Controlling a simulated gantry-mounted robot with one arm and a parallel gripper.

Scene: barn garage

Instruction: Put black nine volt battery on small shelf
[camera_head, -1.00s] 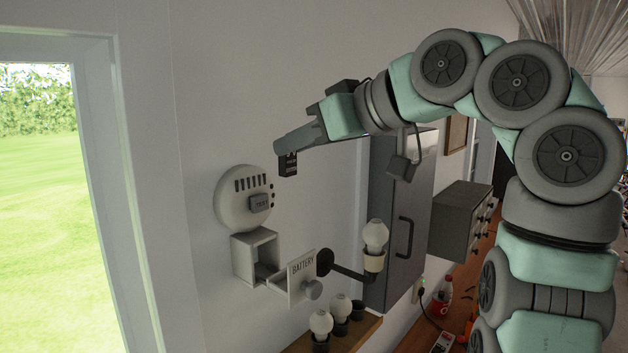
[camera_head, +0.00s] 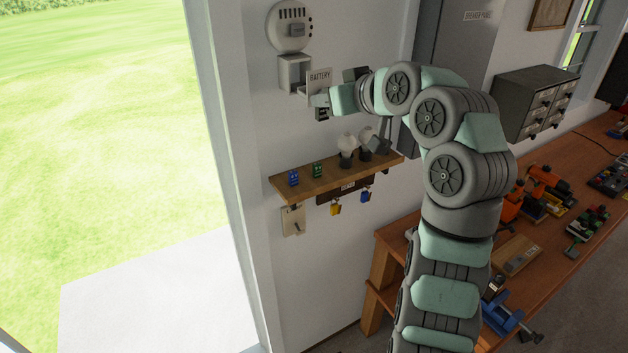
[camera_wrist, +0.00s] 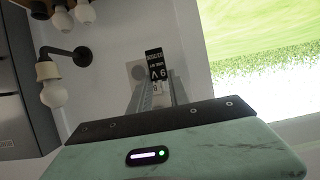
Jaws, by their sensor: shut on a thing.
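My gripper (camera_head: 318,102) is shut on the black nine volt battery (camera_head: 322,114), which hangs from its fingertips. In the wrist view the battery (camera_wrist: 155,66) shows its "9V" lettering between my gripper's fingers (camera_wrist: 158,88). The small wooden shelf (camera_head: 325,177) is on the wall below, with clear air between it and the battery. A blue item and a green item stand on its left part, and white bulbs in dark holders toward its right.
A white detector (camera_head: 290,22) with an open box (camera_head: 295,73) and a "BATTERY" plate (camera_head: 319,77) is on the wall by my gripper. A switch (camera_head: 292,221) and hanging padlocks are below the shelf. A cluttered workbench (camera_head: 545,235) is at right.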

